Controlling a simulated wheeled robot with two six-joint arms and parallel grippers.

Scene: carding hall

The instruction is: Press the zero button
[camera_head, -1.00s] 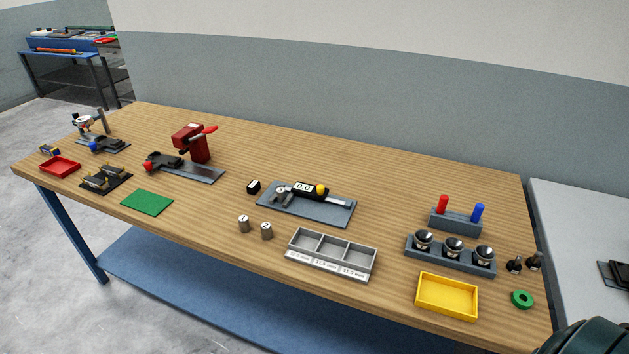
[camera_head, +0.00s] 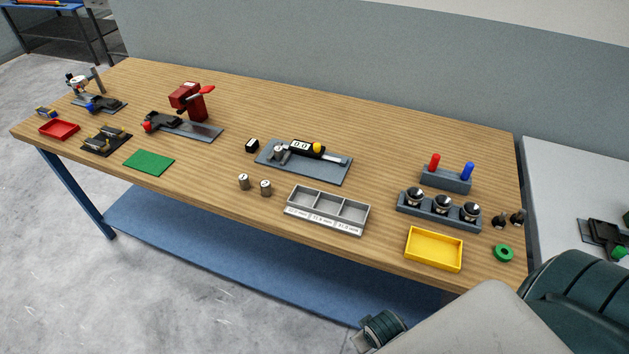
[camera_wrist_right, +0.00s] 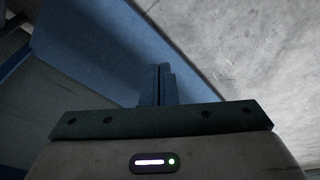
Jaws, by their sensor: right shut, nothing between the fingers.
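A digital caliper (camera_head: 303,149) lies on a grey plate (camera_head: 330,170) in the middle of the table in the head view. In the head view only my right arm shows at the bottom right. My left gripper is not in view.
A grey three-compartment tray (camera_head: 328,210) and two metal weights (camera_head: 244,182) stand in front of the caliper. A small black block (camera_head: 252,145) is left of it. A yellow tray (camera_head: 434,249) and a rack (camera_head: 440,211) of dark cups lie to the right.

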